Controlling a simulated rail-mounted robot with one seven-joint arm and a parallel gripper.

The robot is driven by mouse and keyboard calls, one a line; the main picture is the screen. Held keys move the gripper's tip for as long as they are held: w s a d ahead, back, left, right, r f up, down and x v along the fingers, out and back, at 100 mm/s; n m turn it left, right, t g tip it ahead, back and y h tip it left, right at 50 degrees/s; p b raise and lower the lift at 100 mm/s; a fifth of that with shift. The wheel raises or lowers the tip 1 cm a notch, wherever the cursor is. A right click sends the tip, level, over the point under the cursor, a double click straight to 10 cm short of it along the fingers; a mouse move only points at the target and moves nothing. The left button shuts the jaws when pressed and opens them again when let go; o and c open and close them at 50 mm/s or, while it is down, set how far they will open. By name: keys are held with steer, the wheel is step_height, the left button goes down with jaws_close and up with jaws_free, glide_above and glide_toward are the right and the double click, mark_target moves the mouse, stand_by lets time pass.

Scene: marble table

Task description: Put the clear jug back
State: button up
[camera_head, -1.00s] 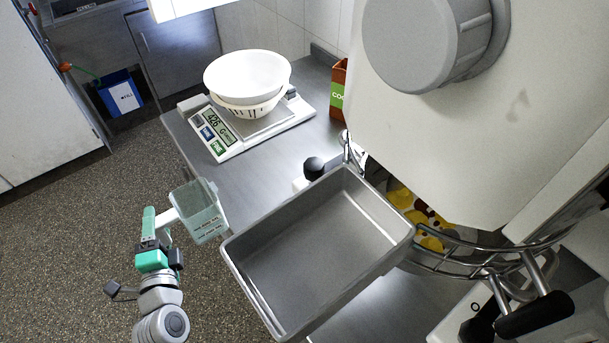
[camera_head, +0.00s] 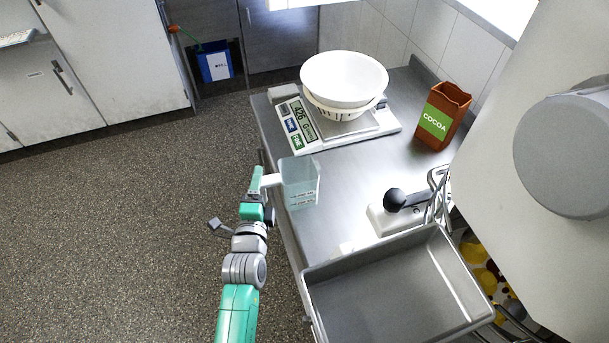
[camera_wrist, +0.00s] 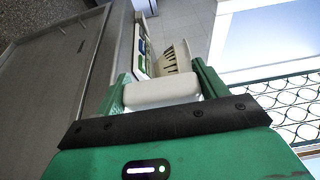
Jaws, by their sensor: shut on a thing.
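The clear jug (camera_head: 301,184) is a see-through, box-like measuring jug with a white handle. My gripper (camera_head: 265,181) is shut on the handle, with the jug held out to its right. In the head view the jug appears upright over or beside the left edge of the steel counter; I cannot tell its exact height. In the wrist view my gripper's green fingers (camera_wrist: 160,93) sit on both sides of the white handle (camera_wrist: 162,90). The rest of the jug is mostly hidden there.
White bowls (camera_head: 343,80) sit on a scale (camera_head: 372,124) reading 426. A brown cocoa box (camera_head: 442,115) stands right of it. A grey tray (camera_head: 390,300) and a black-knobbed device (camera_head: 395,200) are nearer.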

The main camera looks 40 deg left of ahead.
mark_target(302, 177)
steer(key=w+d+p, duration=0.1)
steer(key=w, duration=0.1)
steer(key=w+d+p, duration=0.1)
steer(key=w, duration=0.1)
steer(key=w+d+p, duration=0.1)
steer(key=w+p, duration=0.1)
steer(key=w, duration=0.1)
steer(key=shift+d+r, duration=0.1)
steer(key=shift+d, duration=0.3)
steer(key=shift+w+d, duration=0.1)
steer(key=shift+w+d, duration=0.4)
steer(key=shift+w, duration=0.25)
steer(key=f, duration=0.1)
steer(key=f+b, duration=0.2)
steer(key=shift+w+d+f, duration=0.1)
steer(key=shift+w+f, duration=0.15)
steer(key=shift+w+r, duration=0.1)
steer(key=shift+w, duration=0.1)
steer(key=shift+s+f, duration=0.1)
steer(key=shift+f, duration=0.1)
steer(key=o, duration=1)
steer(key=shift+f, duration=0.1)
